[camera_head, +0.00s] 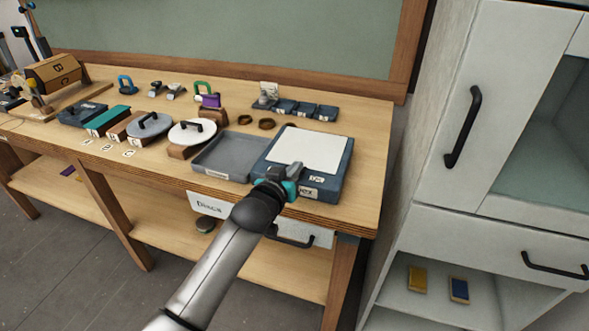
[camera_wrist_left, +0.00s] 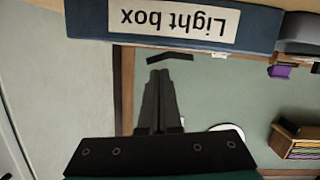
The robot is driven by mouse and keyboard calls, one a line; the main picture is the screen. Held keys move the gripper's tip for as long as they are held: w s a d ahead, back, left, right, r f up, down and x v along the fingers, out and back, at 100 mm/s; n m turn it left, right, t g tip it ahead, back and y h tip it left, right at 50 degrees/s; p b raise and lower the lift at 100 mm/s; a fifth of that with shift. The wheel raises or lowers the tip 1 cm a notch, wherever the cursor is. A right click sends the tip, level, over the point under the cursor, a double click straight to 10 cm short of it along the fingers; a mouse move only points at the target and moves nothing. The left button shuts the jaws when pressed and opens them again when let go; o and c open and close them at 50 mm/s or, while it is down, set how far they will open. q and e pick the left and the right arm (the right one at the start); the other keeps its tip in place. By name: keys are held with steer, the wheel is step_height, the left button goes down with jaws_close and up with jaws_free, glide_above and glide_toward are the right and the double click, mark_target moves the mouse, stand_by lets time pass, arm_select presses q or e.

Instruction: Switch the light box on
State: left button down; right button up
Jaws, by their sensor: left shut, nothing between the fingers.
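The light box (camera_head: 262,162) is a blue-framed box with a pale white top panel, at the right end of the workbench. Its panel looks plain white, and I cannot tell from it whether the light is lit. Its front label reads "Light box", upside down in the left wrist view (camera_wrist_left: 174,17). The switch is not clearly visible.
A grey open tray (camera_head: 222,156) stands directly left of the light box. Lidded containers (camera_head: 190,131) and small tools line the bench (camera_head: 350,110) farther left. A drawer (camera_head: 300,232) with a black handle is below. A white cabinet (camera_head: 455,215) stands close on the right.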

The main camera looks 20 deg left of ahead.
arm_select(q)
steer(key=shift+f, duration=0.1)
steer(key=shift+d+f+m+p, duration=0.3)
steer(key=shift+m+p, duration=0.05)
steer(key=shift+m, duration=0.25)
steer(key=shift+f, duration=0.1)
steer(key=shift+r+p, duration=0.75)
steer(key=r+p+v, duration=0.2)
steer(key=p+v, duration=0.2)
steer(key=v, duration=0.6)
steer(key=shift+d+r, duration=0.3)
steer(key=shift+d, duration=0.35)
